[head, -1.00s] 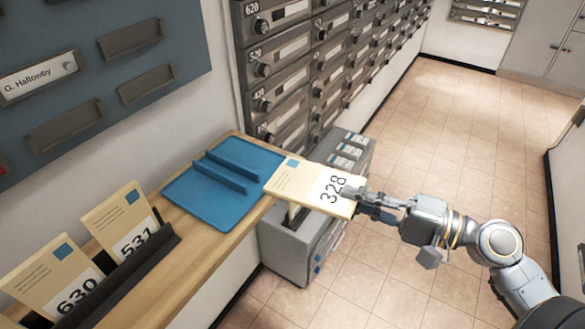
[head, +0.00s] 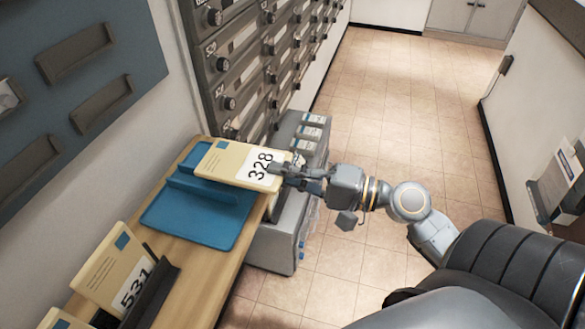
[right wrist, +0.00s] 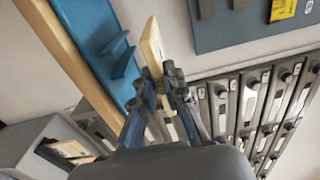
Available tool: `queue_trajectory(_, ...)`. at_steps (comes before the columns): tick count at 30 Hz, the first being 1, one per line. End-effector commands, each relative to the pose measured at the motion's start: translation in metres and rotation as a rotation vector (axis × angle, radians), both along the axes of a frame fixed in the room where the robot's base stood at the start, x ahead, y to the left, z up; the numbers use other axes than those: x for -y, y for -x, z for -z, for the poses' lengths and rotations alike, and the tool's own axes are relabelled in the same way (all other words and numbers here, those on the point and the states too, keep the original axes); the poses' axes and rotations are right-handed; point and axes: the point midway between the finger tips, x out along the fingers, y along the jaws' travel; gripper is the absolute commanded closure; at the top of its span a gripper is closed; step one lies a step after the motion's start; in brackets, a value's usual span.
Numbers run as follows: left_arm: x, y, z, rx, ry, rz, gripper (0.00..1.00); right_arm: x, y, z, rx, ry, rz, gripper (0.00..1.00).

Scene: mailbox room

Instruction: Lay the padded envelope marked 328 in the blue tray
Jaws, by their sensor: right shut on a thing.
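The padded envelope marked 328 (head: 225,162) is cream with a blue square. My right gripper (head: 284,172) is shut on its right end, near the number. The envelope lies flat in the head view, over the far part of the blue tray (head: 185,222). In the right wrist view the envelope (right wrist: 153,45) is edge-on between the fingers (right wrist: 165,85), beside the tray (right wrist: 88,35). I cannot tell whether it touches the tray. The tray has raised dividers and rests on the wooden shelf. My left gripper is not in view.
Envelope 531 (head: 112,268) stands in a dark rack (head: 150,300) at the near end of the wooden shelf (head: 195,290). A grey cabinet (head: 275,235) stands beside the shelf. Mailboxes (head: 240,75) line the wall behind. The tiled floor to the right is clear.

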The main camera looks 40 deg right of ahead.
Motion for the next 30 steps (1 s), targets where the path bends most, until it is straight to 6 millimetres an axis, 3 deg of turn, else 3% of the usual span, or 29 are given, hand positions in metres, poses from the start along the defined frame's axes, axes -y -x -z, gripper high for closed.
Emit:
queue_trajectory(4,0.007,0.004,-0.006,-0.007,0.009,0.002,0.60,-0.011,-0.014,0.004,0.002,-0.003,0.000,1.00)
queue_trajectory(19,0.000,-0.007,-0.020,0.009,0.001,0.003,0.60,-0.045,-0.058,0.027,0.002,-0.003,0.001,1.00)
queue_trajectory(21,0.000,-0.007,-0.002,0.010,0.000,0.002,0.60,-0.044,-0.057,0.044,0.000,0.000,0.001,1.00)
queue_trajectory(30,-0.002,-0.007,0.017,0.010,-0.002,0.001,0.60,-0.044,-0.056,0.062,0.001,-0.001,0.000,1.00)
